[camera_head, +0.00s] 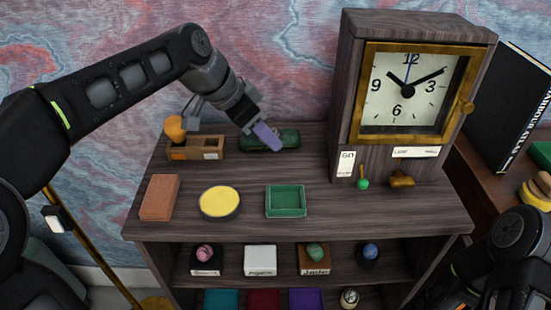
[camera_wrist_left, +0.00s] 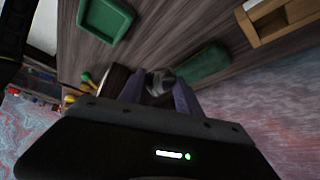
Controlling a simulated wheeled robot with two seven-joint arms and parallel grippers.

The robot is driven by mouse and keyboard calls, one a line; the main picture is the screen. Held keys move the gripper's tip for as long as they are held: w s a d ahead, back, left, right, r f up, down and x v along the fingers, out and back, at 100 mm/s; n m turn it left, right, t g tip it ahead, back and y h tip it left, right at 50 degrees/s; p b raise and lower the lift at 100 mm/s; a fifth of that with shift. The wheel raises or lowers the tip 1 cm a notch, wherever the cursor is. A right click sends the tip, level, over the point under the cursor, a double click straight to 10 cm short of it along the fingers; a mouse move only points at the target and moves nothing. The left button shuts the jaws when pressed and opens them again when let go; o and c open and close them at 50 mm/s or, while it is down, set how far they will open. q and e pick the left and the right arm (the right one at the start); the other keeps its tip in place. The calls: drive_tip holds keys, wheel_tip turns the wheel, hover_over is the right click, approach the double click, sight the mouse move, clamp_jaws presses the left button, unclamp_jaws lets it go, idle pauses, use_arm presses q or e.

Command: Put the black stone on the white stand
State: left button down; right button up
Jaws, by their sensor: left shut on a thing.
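The white stand (camera_head: 260,258) is a pale block with a dark label on the upper lower shelf, and its top is bare. My left gripper (camera_head: 266,135) is above the back of the desk top, in front of a dark green case (camera_head: 285,139). In the left wrist view its two purple fingers (camera_wrist_left: 160,88) are shut on a small dark grey, shiny thing, which looks like the black stone (camera_wrist_left: 160,78). The fingers hide the stone in the head view. My right arm shows at the lower right, but its gripper does not show.
A clock (camera_head: 412,85) stands at the right. A red-brown block (camera_head: 160,198), a yellow round dish (camera_head: 220,202) and a green tray (camera_head: 286,201) sit on the desk top. Beside the white stand are a pink stone (camera_head: 205,252) and a green stone (camera_head: 316,251) on stands.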

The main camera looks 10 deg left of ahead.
sight(259, 139)
use_arm(q)
drive_tip(key=shift+f, duration=1.55)
wheel_tip(259, 139, down, 3)
drive_tip(key=shift+r+p, duration=0.1)
drive_tip(key=shift+p, duration=0.3)
drive_tip(key=shift+f, duration=0.5)
drive_tip(key=shift+f, duration=0.1)
drive_tip(key=c, duration=0.8)
unclamp_jaws()
drive_tip(key=shift+c, duration=0.2)
